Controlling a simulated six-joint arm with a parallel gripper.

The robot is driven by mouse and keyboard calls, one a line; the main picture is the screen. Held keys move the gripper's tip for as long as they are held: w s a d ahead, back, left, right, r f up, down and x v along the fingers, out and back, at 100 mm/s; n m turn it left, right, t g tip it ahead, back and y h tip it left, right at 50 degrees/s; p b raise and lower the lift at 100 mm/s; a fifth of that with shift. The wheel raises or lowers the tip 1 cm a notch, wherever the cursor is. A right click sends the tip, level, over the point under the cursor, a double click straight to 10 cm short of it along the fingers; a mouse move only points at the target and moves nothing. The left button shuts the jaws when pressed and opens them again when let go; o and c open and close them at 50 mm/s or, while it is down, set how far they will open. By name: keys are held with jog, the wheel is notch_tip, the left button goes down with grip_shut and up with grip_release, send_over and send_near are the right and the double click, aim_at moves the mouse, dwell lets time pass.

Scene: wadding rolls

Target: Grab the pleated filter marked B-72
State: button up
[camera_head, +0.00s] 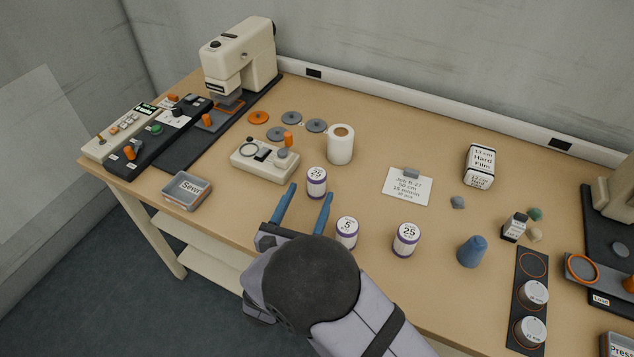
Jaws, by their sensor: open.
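I see no pleated filter and no B-72 marking that I can read in the head view. A white card (408,188) with a grey clip seems to read "Job B-27", with smaller lines below. My gripper (310,191) is open, its two blue fingers apart and pointing toward the back of the table. A white canister with purple bands marked 25 (316,183) is near the fingertips; I cannot tell whether it is between them. A similar canister marked 5 (347,232) is just right of my gripper, and another marked 25 (406,240) is further right.
A white roll (340,150) stands behind the canisters. A beige device (264,160) and a grey tray (186,192) are left. A Hard Film box (480,167), a blue cone (471,252) and a black strip with jars (528,300) are right. Bare tabletop (400,140) lies toward the back.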

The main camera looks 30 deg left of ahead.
aim_at(314, 184)
jog(key=shift+f, duration=0.2)
jog(key=shift+w+a, duration=0.1)
jog(key=shift+w, duration=1)
jog(key=shift+w+a+p, duration=0.2)
jog(key=shift+w+p, duration=0.15)
jog(key=shift+w, duration=0.5)
jog(key=shift+w+a+p, duration=0.2)
jog(key=shift+w+p, duration=0.1)
jog(key=shift+w, duration=0.55)
jog(key=shift+w+a+p, duration=0.2)
jog(key=shift+w+p, duration=0.15)
jog(key=shift+w, duration=0.5)
jog(key=shift+c, duration=0.7)
jog(key=c, duration=1)
